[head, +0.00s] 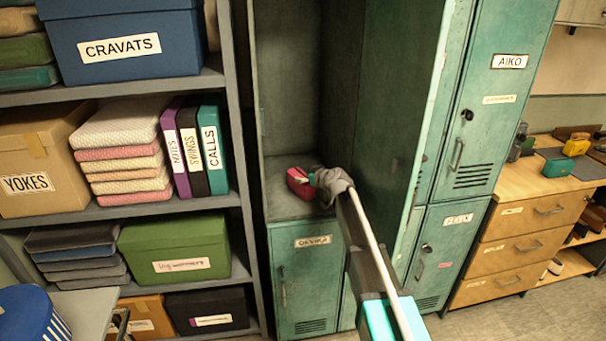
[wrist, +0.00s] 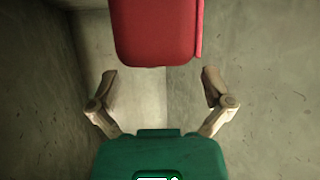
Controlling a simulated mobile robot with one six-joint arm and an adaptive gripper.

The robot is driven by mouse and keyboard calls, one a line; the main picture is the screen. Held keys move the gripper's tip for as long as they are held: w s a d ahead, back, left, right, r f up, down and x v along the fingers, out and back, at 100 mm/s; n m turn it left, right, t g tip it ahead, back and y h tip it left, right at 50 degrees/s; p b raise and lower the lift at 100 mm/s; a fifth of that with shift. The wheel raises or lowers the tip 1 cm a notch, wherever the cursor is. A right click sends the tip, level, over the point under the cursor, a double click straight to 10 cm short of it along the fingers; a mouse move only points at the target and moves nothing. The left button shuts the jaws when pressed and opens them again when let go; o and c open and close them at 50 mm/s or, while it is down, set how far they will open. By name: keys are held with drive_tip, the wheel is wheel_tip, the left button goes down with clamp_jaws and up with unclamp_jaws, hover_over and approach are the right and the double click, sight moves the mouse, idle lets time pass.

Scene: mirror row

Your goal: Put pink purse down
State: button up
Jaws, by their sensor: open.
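The pink purse (head: 299,182) looks pinkish red and rests on the floor of an open upper locker compartment (head: 277,205). In the wrist view the purse (wrist: 157,35) is at the top centre, beyond my fingertips. My gripper (head: 316,179) reaches into the compartment beside the purse. In the wrist view my gripper (wrist: 159,85) is open, with its two fingers apart and nothing between them. Part of the purse is cut off by the top edge of the wrist view. My gripper hides the purse's right side in the head view.
The open locker door (head: 385,120) stands to the right of my arm. A grey shelf unit (head: 236,130) with boxes and folded cloths stands at the left. A wooden drawer unit (head: 525,225) stands at the right. Compartment walls are close on both sides of my gripper.

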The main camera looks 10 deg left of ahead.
drive_tip(key=p+v, duration=0.1)
drive_tip(key=v, duration=0.3)
drive_tip(key=shift+d, duration=0.1)
drive_tip(key=shift+s, duration=0.15)
idle(0.6)
